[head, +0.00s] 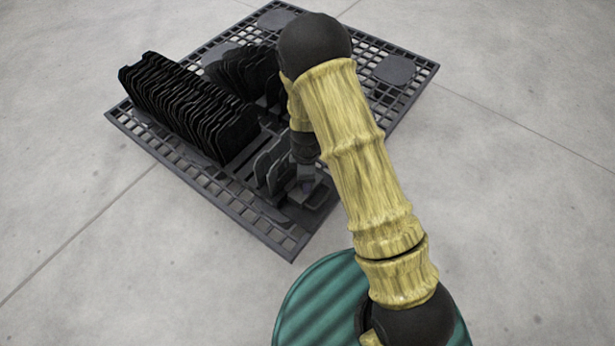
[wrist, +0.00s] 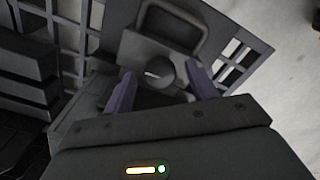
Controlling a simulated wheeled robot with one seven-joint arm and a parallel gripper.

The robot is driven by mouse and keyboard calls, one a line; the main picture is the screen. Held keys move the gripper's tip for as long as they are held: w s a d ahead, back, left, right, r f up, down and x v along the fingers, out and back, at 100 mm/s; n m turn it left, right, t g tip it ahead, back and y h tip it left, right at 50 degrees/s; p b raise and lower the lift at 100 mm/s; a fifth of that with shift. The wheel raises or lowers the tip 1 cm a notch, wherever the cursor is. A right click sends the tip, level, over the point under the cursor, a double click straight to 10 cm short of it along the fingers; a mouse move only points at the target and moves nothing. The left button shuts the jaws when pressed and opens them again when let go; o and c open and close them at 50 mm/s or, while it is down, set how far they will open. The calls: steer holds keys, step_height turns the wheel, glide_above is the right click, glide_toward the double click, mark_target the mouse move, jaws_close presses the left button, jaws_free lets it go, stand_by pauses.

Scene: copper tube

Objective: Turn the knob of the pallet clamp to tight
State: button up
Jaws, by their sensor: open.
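The clamp's knob (wrist: 160,72) is a dark round disc with a short pale mark on its face, in the wrist view. It sits on the grey body of the pallet clamp (wrist: 135,47), below a dark rectangular loop (wrist: 178,14). My gripper (wrist: 161,71) is open, with one purple-grey finger on each side of the knob. I cannot tell whether either finger touches it. In the head view my gripper (head: 307,186) is low over the near corner of the pallet (head: 283,238), and my arm and gripper hide the knob.
A long row of black plates (head: 185,105) stands upright on the pallet's left side. Another black row (head: 245,75) is behind my arm. A few grey plates (head: 272,163) stand close beside my gripper. The concrete floor around is clear.

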steer(key=shift+d, duration=0.1)
steer(key=c, duration=1)
steer(key=shift+w, duration=0.1)
